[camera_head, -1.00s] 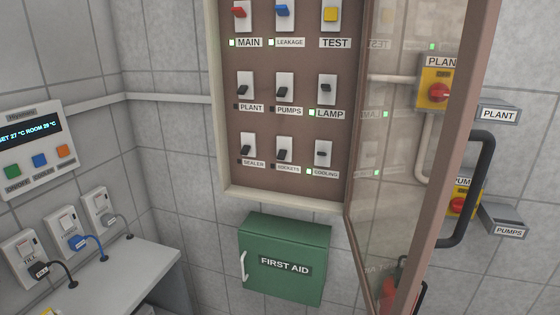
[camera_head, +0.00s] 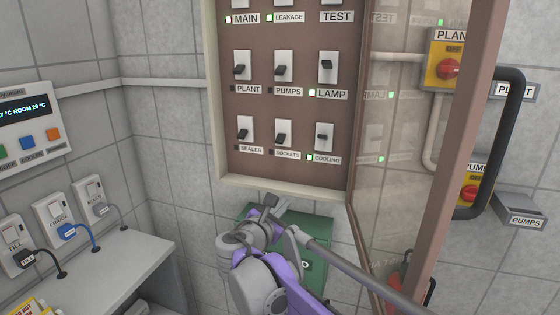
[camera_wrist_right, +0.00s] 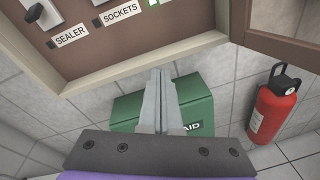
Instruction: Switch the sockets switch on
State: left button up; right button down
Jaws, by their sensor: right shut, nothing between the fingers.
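The sockets switch (camera_head: 283,133) is a black lever on a white plate in the bottom row of the brown panel, between the sealer and cooling switches. Its lever tilts down, and the small indicator beside its label looks dark. In the right wrist view the SOCKETS label (camera_wrist_right: 121,13) shows at the top edge, with its lever out of frame. My right gripper (camera_head: 271,201) is below the panel's lower frame, in front of the first aid box, apart from the switch. In the wrist view its fingers (camera_wrist_right: 158,75) are together and empty. My left gripper is not in view.
The glass panel door (camera_head: 400,150) stands open on the right, with a black handle (camera_head: 497,140). A green first aid box (camera_head: 318,235) hangs below the panel. A red fire extinguisher (camera_wrist_right: 273,108) is at the right. The sealer (camera_head: 244,130) and cooling (camera_head: 324,135) switches flank the sockets switch closely.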

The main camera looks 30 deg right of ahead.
aim_at(280, 140)
jog(key=w+r+n+t+h, duration=0.1)
jog(key=w+r+n+t, duration=0.1)
jog(key=w+r+n, duration=0.3)
jog(key=shift+w+a+t+b, duration=0.4)
jog(key=shift+w+b, duration=0.05)
jog(key=shift+w, duration=0.1)
jog(key=shift+h, duration=0.4)
jog(key=x, duration=0.9)
jog(key=shift+w+d+f, duration=0.1)
jog(key=shift+d+f, duration=0.05)
jog(key=r, duration=0.2)
jog(key=shift+a+r+p, duration=0.25)
jog(key=shift+r+p, duration=0.1)
jog(key=shift+p, duration=0.05)
jog(key=shift+s+a+r, duration=0.15)
jog(key=shift+s+r, duration=0.15)
jog(key=shift+r, duration=0.15)
jog(key=shift+r, duration=0.15)
